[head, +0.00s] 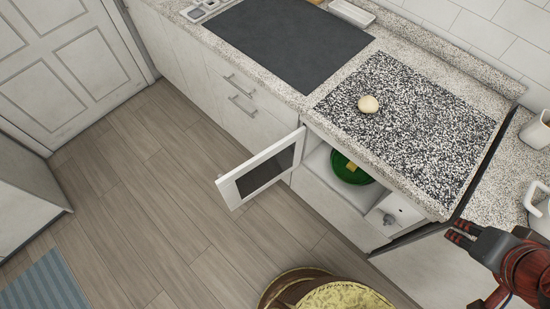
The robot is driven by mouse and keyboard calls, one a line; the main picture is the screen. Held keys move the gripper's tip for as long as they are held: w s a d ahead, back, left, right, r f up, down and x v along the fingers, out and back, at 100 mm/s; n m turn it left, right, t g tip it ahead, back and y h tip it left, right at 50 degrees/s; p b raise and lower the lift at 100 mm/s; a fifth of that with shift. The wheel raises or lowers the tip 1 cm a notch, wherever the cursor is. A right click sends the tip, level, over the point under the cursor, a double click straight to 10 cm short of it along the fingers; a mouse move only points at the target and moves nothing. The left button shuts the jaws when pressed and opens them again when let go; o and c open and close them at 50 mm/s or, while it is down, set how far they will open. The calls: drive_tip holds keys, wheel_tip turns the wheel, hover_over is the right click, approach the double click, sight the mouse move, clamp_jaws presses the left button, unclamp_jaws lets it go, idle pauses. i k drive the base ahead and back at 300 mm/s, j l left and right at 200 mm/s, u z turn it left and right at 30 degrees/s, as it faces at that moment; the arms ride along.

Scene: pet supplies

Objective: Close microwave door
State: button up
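The microwave (395,212) is built in under the speckled counter. Its white door (262,170) with a dark window stands wide open, swung out to the left over the floor. Inside the cavity is a green dish (350,170) with a small yellow item on it. The control panel with a knob is right of the opening. My gripper (467,270) is at the lower right edge, right of the microwave and well apart from the door.
A round brown-and-yellow pet bed or basket (340,295) is on the floor at the bottom. A pale round item (368,104) lies on the dark speckled board (410,120) above the microwave. White mugs (537,130) stand at right. The wooden floor (170,190) left of the door is clear.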

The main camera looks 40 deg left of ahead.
sight(243, 183)
drive_tip(key=j+z, duration=0.1)
drive_tip(key=j, duration=0.3)
drive_tip(key=k+j+z, duration=0.1)
drive_tip(key=j, duration=0.35)
drive_tip(key=j+z, duration=0.15)
drive_tip(key=j, duration=0.25)
drive_tip(key=k+j+z, duration=0.1)
drive_tip(key=j, duration=0.3)
drive_tip(key=k+j+z, duration=0.1)
drive_tip(key=j, duration=0.3)
drive_tip(key=k+j+z, duration=0.1)
drive_tip(key=j, duration=0.3)
drive_tip(key=k+j, duration=0.15)
drive_tip(key=j, duration=0.25)
drive_tip(key=k+j, duration=0.15)
drive_tip(key=j, duration=0.25)
drive_tip(key=k+l+u, duration=0.3)
drive_tip(key=l, duration=0.15)
drive_tip(key=k+l+u, duration=0.25)
drive_tip(key=l, duration=0.2)
drive_tip(key=k, duration=0.05)
